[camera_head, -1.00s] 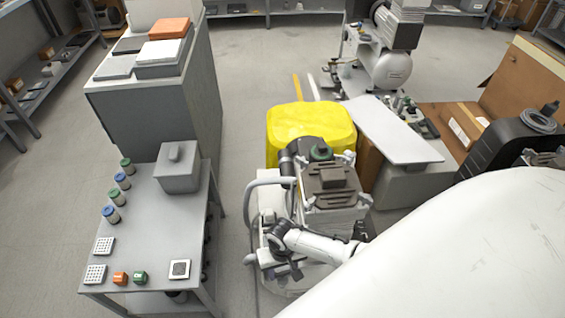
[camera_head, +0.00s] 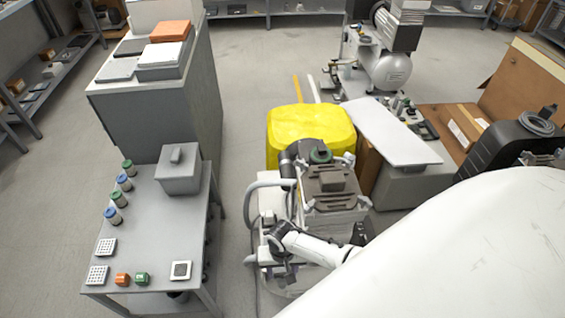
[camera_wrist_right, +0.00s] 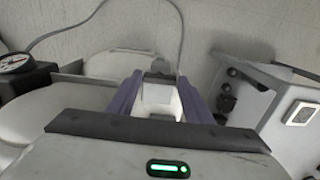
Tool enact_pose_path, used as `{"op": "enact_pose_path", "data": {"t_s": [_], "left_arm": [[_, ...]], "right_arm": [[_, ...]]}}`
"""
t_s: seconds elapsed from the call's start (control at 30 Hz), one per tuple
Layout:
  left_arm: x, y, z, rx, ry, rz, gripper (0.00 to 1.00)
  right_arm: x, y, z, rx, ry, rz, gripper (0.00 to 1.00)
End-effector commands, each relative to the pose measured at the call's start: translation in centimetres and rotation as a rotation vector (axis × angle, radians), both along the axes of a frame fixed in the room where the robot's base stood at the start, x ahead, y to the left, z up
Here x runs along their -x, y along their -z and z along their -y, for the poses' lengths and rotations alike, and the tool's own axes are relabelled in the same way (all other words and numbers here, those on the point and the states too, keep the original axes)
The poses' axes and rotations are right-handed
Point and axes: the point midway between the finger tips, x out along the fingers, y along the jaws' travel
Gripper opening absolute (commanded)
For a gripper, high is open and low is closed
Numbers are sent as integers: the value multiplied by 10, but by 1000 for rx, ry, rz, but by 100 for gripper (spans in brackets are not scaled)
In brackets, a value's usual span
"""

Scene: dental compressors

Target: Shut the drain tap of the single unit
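The single unit (camera_head: 335,186) is a compressor with a dark ribbed top and white sides, standing in front of a yellow container. My right gripper (camera_head: 283,276) reaches in low at its front left side. In the right wrist view, the two purple fingers of the right gripper (camera_wrist_right: 160,80) are apart, with a small grey and white part (camera_wrist_right: 158,78) between them. I cannot tell if this part is the drain tap or whether the fingers touch it. No drain tap can be made out in the head view. My left gripper is not in view.
A grey table (camera_head: 160,240) with jars, small blocks and a grey box stands to the left. The yellow container (camera_head: 312,125) is behind the unit. A hose (camera_head: 262,187) loops at its left. A pressure gauge (camera_wrist_right: 16,62) shows in the wrist view. Floor is clear between table and unit.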

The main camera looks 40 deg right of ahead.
Motion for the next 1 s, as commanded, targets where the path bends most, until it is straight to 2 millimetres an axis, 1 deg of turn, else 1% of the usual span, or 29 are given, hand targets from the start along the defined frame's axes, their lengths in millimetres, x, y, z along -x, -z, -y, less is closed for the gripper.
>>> {"op": "enact_pose_path", "data": {"t_s": [0.03, 0.07, 0.33, 0.43, 0.57, 0.7, 0.83, 1.0], "left_arm": [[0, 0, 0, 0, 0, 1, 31], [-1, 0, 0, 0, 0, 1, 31], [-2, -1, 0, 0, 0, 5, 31], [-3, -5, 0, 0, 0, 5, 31], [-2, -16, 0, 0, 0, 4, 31], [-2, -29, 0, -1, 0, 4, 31], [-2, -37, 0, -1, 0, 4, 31], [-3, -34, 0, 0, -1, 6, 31]], "right_arm": [[-1, -1, 0, 0, 0, 2, 56], [-1, -1, 0, 0, 0, 2, 61], [0, 0, 0, 0, -1, -1, 61], [0, -6, 0, -1, -1, -1, 61], [0, -26, 0, 0, -1, 1, 61], [0, -56, 1, -1, -1, 2, 61], [0, -81, 0, -1, -2, 3, 61], [0, -96, 1, 0, 0, 1, 61]]}}
